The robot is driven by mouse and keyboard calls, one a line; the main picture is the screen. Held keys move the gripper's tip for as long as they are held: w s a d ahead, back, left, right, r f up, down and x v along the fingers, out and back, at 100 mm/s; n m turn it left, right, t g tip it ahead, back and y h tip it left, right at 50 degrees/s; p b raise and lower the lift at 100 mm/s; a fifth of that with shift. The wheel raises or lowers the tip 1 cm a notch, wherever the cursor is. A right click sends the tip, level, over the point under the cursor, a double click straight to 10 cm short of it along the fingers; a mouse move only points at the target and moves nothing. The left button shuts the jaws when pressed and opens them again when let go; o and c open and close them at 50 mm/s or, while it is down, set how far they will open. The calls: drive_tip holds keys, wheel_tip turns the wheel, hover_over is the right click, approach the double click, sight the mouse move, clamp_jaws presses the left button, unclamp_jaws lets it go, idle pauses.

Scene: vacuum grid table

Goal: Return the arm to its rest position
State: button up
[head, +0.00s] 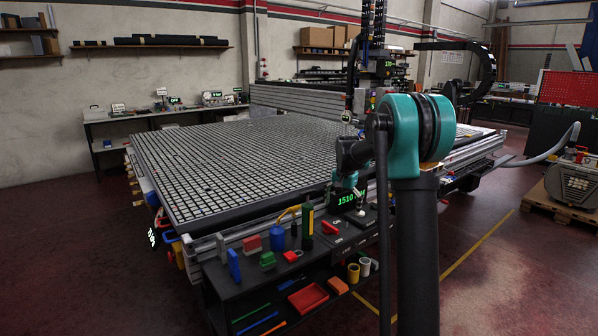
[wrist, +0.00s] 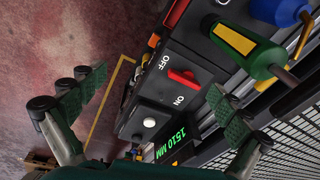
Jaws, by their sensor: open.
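My arm rises at the right of the head view, with a teal joint (head: 405,135) at its top and a dark link reaching left and down toward the table's near corner. My gripper (wrist: 157,83) has its two green-padded fingers spread wide in the wrist view, with nothing between the pads. Beyond the fingers is a dark control panel (wrist: 140,117) with a red switch (wrist: 184,77) marked OFF and ON and a white button (wrist: 149,122). In the head view my gripper is small and partly hidden, near the green 1510 display (head: 347,198).
The vacuum grid table (head: 235,150) fills the middle. A front shelf holds a green-yellow tool (head: 307,222), a blue block (head: 234,264), a red tray (head: 308,298) and cups. A pallet with a motor (head: 575,185) stands right. Floor is clear at the left and front right.

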drive_tip(key=s+f+n+t, duration=0.1)
drive_tip(key=s+f+n, duration=0.1)
drive_tip(key=s, duration=1.1)
drive_tip(key=s+d+f+n+t, duration=0.1)
drive_tip(key=s+f+n, duration=0.2)
drive_tip(key=s, duration=1)
drive_tip(key=s+d+f+n, duration=0.1)
drive_tip(key=s+f, duration=0.5)
drive_tip(key=s, duration=0.8)
drive_tip(key=shift+d+n+t, duration=0.25)
drive_tip(key=shift+n+t, duration=0.15)
drive_tip(key=shift+n, duration=0.3)
